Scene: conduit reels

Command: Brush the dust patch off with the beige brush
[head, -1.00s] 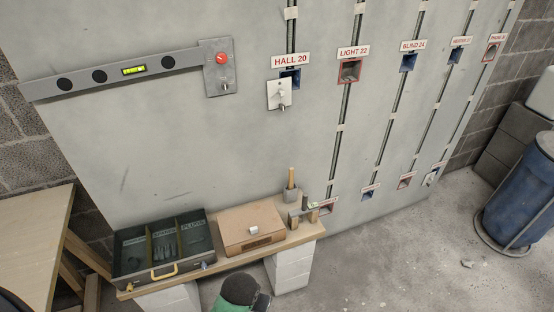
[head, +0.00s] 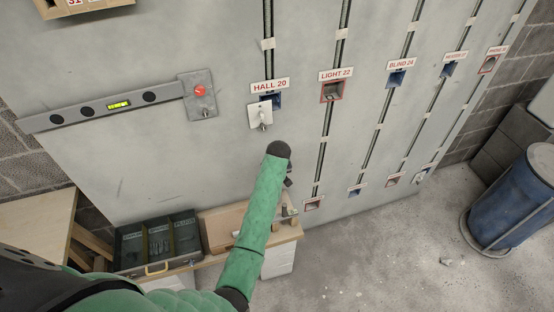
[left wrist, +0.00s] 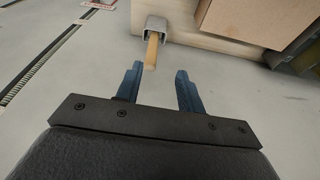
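A pale wooden handle (left wrist: 152,50), which looks like the beige brush's, stands in a grey holder (left wrist: 156,26) at the bench in the left wrist view. Whatever is below the handle is hidden in the holder. My left gripper (left wrist: 158,74) is open, its two blue fingers apart, with the handle's end just ahead of the gap between the fingertips. In the head view my left arm covers the handle, and the gripper (head: 288,181) is barely visible. I cannot pick out a dust patch with certainty. My right gripper is out of view.
The bench holds an open dark compartment tray (head: 128,261) and a brown box (head: 215,226). The grey wall carries a level (head: 85,117), a switch plate (head: 261,116) and labelled boxes on conduits. A blue barrel (head: 510,200) stands at right on open floor.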

